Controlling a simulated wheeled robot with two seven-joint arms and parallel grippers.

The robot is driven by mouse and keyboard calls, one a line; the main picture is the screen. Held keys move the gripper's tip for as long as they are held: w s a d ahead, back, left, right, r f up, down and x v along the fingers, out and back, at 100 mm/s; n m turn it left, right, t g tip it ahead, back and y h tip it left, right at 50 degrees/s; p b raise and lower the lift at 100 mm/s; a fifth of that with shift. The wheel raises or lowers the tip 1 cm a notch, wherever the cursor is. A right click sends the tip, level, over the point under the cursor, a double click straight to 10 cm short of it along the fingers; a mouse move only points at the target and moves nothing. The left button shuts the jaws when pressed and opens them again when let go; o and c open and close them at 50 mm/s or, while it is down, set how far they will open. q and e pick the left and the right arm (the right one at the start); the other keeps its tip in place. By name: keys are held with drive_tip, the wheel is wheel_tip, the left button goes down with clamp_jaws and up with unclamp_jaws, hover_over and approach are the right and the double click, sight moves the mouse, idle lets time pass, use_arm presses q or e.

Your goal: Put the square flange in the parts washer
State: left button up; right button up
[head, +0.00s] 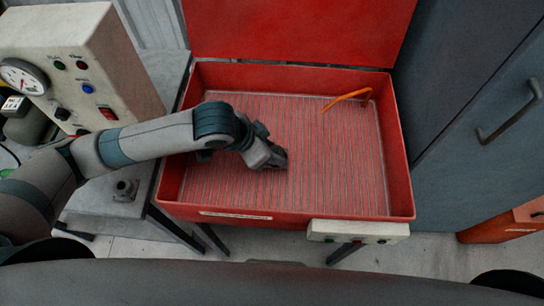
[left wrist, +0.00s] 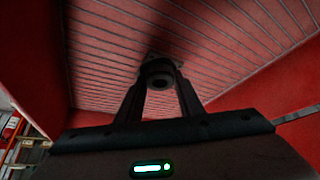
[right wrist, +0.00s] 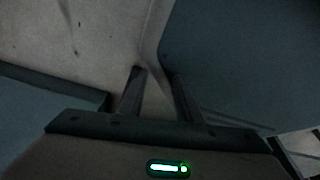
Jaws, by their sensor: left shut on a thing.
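The parts washer (head: 290,215) is a red tub with a ribbed floor and its lid (head: 300,30) raised. My left gripper (head: 275,157) reaches into the tub from the left, over the middle of the floor. In the left wrist view its fingers (left wrist: 160,92) are shut on a dark part with a round, hollow hub, seemingly the square flange (left wrist: 160,73). Its plate is mostly hidden, and I cannot tell whether it touches the floor. My right gripper (right wrist: 157,75) shows only in its wrist view, with fingers apart and nothing between them.
An orange hooked tool (head: 346,98) leans at the tub's back right. A grey side table (head: 95,213) at left carries a small grey part with a round hub (head: 125,190) and a control box (head: 85,65). A dark cabinet (head: 480,100) stands at right.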

use_arm(q)
drive_tip(key=shift+f, duration=0.3)
wheel_tip(320, 180, down, 3)
drive_tip(key=shift+r+p, duration=0.1)
drive_tip(key=shift+p, duration=0.25)
drive_tip(key=shift+f, duration=0.3)
use_arm(e)
drive_tip(key=shift+s+d, duration=0.6)
use_arm(q)
drive_tip(key=o, duration=1.3)
drive_tip(key=shift+f, duration=0.1)
use_arm(e)
drive_tip(key=shift+s+a, duration=0.1)
